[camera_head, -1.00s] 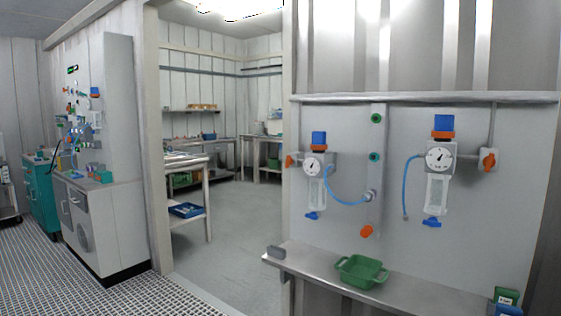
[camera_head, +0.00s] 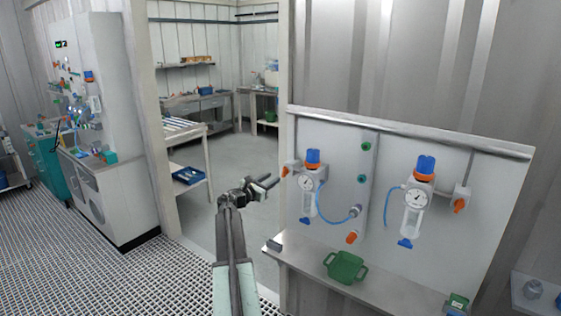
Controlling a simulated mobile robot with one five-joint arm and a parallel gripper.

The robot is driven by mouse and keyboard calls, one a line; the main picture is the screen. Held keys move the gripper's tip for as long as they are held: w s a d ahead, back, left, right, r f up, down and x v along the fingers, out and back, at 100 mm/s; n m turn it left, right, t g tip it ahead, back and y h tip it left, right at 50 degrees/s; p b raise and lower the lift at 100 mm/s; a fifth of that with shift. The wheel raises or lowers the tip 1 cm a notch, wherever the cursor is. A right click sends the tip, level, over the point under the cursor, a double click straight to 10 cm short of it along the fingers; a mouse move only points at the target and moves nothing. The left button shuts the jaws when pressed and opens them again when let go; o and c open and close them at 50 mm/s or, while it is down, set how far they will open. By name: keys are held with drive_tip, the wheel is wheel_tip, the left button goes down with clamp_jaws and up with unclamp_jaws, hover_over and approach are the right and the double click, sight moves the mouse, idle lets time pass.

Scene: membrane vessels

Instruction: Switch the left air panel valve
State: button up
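The left air panel valve (camera_head: 285,171) is a small orange handle at the left end of the left regulator. The left regulator (camera_head: 308,182) has a blue and orange knob, a round dial and a clear bowl, and hangs on the grey wall panel. My gripper (camera_head: 275,181) is dark and points right, just left of and a little below the orange handle in the picture. I cannot tell whether it touches the handle or how far apart they are in depth. Its fingers are small here, and their opening is unclear.
A second regulator (camera_head: 412,195) with its own orange valve (camera_head: 459,205) is on the right of the panel. Below, a steel shelf (camera_head: 300,259) holds a green bin (camera_head: 345,267). A doorway to a back room opens on the left, with grated floor (camera_head: 80,250) in front.

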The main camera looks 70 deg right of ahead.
sight(283, 171)
drive_tip(key=x, duration=0.7)
drive_tip(key=shift+d+f, duration=0.1)
drive_tip(key=shift+d, duration=0.25)
clamp_jaws()
